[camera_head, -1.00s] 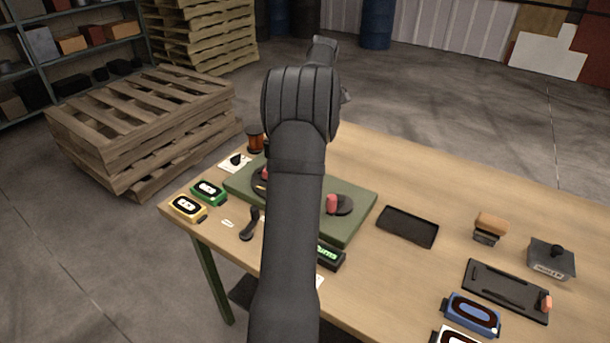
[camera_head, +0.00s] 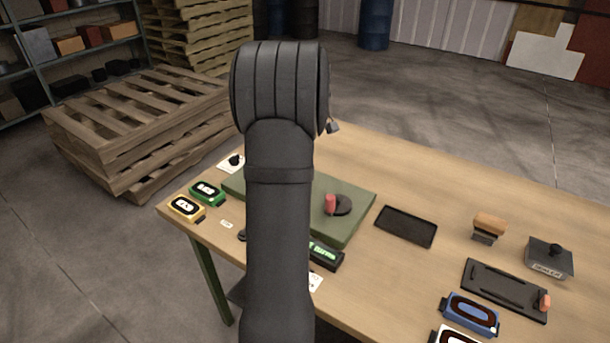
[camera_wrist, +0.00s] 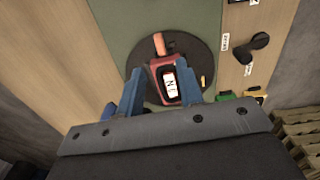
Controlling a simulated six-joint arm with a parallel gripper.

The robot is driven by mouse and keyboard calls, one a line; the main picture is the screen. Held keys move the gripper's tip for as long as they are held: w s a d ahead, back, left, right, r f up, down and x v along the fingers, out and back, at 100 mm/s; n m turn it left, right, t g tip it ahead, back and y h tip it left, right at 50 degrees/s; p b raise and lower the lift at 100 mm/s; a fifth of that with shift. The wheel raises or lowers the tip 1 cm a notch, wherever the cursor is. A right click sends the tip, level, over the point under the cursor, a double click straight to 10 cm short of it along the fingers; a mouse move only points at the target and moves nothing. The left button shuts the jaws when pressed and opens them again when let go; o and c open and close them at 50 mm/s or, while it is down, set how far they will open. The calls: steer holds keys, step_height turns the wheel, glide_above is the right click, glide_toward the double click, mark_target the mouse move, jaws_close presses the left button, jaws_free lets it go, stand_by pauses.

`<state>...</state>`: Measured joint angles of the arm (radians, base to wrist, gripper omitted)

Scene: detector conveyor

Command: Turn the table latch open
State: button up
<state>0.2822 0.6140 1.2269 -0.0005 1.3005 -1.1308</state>
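A black latch handle (camera_wrist: 258,42) shows in the wrist view, right of the round black table, with small white labels (camera_wrist: 225,42) beside it. I cannot read them. In the head view my arm hides nearly all of that handle. The round black table (camera_wrist: 199,48) sits on a green base (camera_wrist: 110,25). A red-framed unit with a white label (camera_wrist: 169,84) appears on the table, between my fingers. An orange-red block (camera_wrist: 159,43) stands at the table's far edge. My gripper (camera_wrist: 161,68) has blue fingers spread apart, left of the latch. I cannot tell whether they touch the unit.
On the wooden table (camera_head: 400,290) are green (camera_head: 207,191) and yellow (camera_head: 186,207) units at the left, a black tray (camera_head: 406,226), a grey box (camera_head: 549,258) and a blue unit (camera_head: 470,313) at the right. A dark display box (camera_head: 325,254) stands before the green base.

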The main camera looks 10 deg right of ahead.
step_height(320, 180, down, 8)
steer(key=shift+f, duration=0.1)
steer(key=shift+c, duration=0.2)
jaws_close()
